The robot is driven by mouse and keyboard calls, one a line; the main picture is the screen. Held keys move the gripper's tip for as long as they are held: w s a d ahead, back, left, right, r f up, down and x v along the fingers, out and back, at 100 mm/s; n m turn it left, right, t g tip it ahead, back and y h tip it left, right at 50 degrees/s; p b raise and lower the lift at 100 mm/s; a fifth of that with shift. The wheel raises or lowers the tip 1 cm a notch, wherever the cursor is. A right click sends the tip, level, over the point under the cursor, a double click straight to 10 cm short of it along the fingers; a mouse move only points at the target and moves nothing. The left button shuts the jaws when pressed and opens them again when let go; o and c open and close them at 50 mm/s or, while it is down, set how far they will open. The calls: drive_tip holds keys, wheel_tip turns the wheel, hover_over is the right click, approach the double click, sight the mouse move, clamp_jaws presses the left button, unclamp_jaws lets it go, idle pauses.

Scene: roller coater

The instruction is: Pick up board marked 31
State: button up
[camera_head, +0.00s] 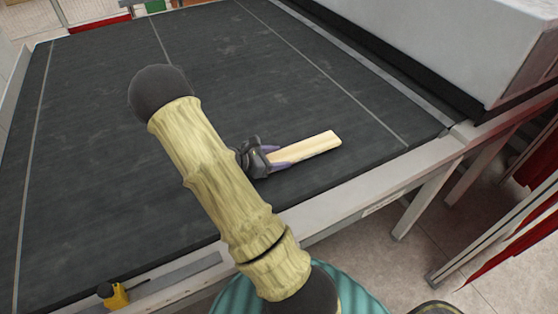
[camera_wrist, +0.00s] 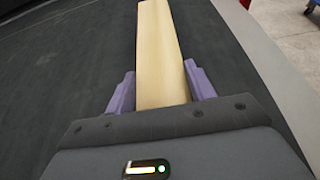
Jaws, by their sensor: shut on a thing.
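A pale wooden board (camera_head: 308,146) lies on or just above the dark belt near its front edge in the head view; I cannot tell whether it touches the belt. My gripper (camera_head: 278,156) has its purple fingers on either side of the board's left end and is shut on it. In the wrist view the board (camera_wrist: 160,50) runs straight out from between the fingers of my gripper (camera_wrist: 162,90). No number shows on the visible face of the board, so I cannot read its marking.
The dark flat belt (camera_head: 90,110) is otherwise bare. A large white machine housing (camera_head: 440,40) stands at the right back. A pale frame rail (camera_head: 370,190) runs along the front edge, with a yellow item (camera_head: 117,294) at the lower left. Tiled floor shows beyond the rail.

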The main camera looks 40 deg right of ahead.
wheel_tip(320, 180, up, 8)
drive_tip(key=shift+a, duration=0.1)
idle(0.8)
